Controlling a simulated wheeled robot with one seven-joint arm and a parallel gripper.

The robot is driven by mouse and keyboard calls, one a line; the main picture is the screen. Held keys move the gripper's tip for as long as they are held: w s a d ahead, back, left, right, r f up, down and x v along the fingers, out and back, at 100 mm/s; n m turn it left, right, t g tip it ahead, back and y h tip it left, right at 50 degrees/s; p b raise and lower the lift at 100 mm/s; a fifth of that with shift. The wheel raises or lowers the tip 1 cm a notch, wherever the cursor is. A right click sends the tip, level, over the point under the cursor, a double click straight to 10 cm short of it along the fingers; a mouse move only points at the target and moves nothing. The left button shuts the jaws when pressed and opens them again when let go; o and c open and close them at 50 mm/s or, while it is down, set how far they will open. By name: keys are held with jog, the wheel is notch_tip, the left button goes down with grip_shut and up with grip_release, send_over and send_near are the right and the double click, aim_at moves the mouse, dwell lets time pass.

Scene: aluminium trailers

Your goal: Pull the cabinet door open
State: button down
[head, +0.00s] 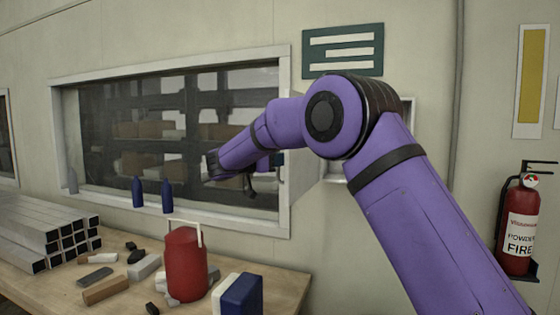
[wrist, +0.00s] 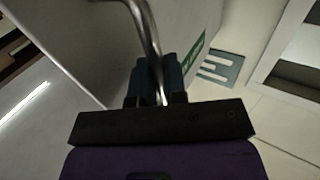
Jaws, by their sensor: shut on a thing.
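The cabinet door (wrist: 100,50) is a pale panel with a green label strip, large in the wrist view. Its bent metal bar handle (wrist: 146,35) runs down between my gripper's fingers (wrist: 158,85), which are shut on it. In the head view the white door (head: 318,188) stands out from the wall, swung partly open, beside the cabinet frame (head: 411,115). My gripper (head: 276,162) is at the door's left side there, small and partly hidden by my purple arm. The cabinet's inside is mostly hidden behind the arm.
A workbench (head: 285,283) below holds a red canister (head: 185,265), metal tubes (head: 40,230) and small blocks. A window (head: 110,115) is on the left wall, a sign (head: 343,50) above. A fire extinguisher (head: 519,230) hangs at right.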

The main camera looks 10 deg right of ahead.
jog(key=shift+d+r, duration=0.1)
jog(key=shift+d, duration=0.05)
jog(key=c, duration=1.2)
grip_release()
jog(key=v, duration=1)
jog(key=shift+a, duration=0.4)
jog(key=shift+s, duration=0.1)
